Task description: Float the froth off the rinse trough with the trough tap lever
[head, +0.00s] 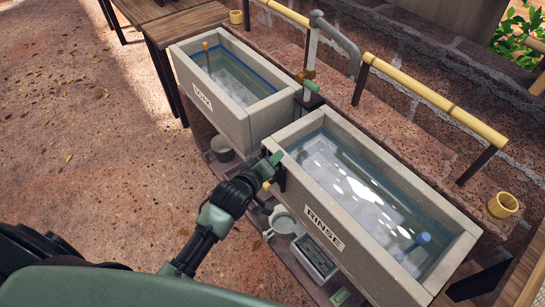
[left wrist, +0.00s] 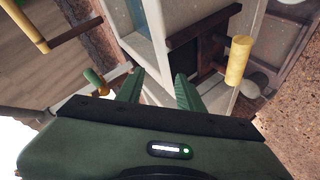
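The rinse trough (head: 345,235), a pale stone basin labelled RINSE, holds water with bright white patches (head: 345,180); I cannot tell froth from glare there. The tap (head: 309,60) rises behind the gap between two troughs, with a short green lever (head: 312,86) on its brass-coloured body. A green and yellow part, apparently of the tap, shows in the left wrist view (left wrist: 95,82). My left gripper (head: 270,162) is at the rinse trough's near left corner, short of the lever. Its fingers (left wrist: 158,88) are apart with nothing between them. My right gripper is not in view.
A second trough (head: 240,118) stands to the left. A yellow handle (left wrist: 238,60) on a dark bracket sits close beside my left gripper. A grey pot (head: 283,222) and a tray (head: 314,257) lie below the rinse trough. A bamboo rail (head: 430,95) runs behind.

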